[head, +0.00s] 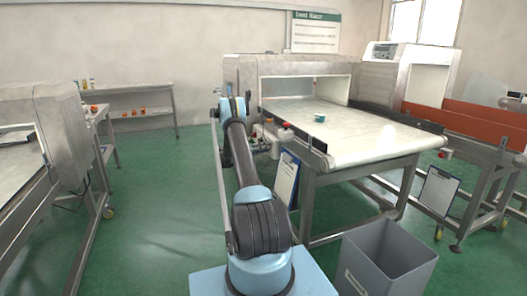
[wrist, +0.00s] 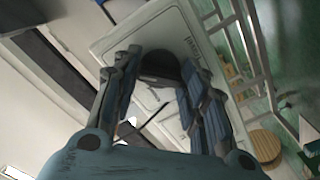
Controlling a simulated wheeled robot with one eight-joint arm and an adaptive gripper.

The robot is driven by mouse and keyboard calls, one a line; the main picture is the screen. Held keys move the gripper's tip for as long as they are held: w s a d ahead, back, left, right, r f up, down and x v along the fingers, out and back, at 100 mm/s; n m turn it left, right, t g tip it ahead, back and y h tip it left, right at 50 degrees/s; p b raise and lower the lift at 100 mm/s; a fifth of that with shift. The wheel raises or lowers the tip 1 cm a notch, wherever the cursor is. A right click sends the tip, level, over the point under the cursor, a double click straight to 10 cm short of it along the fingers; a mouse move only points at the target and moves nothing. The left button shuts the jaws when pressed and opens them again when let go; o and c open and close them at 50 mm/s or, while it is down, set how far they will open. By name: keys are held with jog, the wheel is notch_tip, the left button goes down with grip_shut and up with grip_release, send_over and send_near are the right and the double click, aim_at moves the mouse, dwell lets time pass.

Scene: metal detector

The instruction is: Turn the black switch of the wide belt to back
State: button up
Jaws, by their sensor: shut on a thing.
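The wide belt (head: 365,137) is a pale conveyor running through a metal detector tunnel, right of centre in the head view. In the wrist view, a pale control box (wrist: 116,43) carries the round black switch (wrist: 160,64). My gripper (wrist: 161,74) has its two fingers on either side of this switch and is shut on it. The fingers partly hide the switch's sides, and I cannot tell which way it points. In the head view my arm reaches to the belt's left side, and the switch cannot be made out there.
A small teal-and-orange object (head: 319,118) lies on the belt. A clipboard (head: 286,178) hangs at the belt's near left corner. A grey bin (head: 385,262) stands on the floor in front. Another machine (head: 62,140) stands at left, with open green floor between.

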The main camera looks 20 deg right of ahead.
jog(key=shift+f, duration=0.1)
jog(key=o, duration=1.1)
jog(key=shift+d+f, duration=0.1)
jog(key=shift+c, duration=0.2)
jog(key=a, duration=1.2)
jog(key=shift+s, duration=0.15)
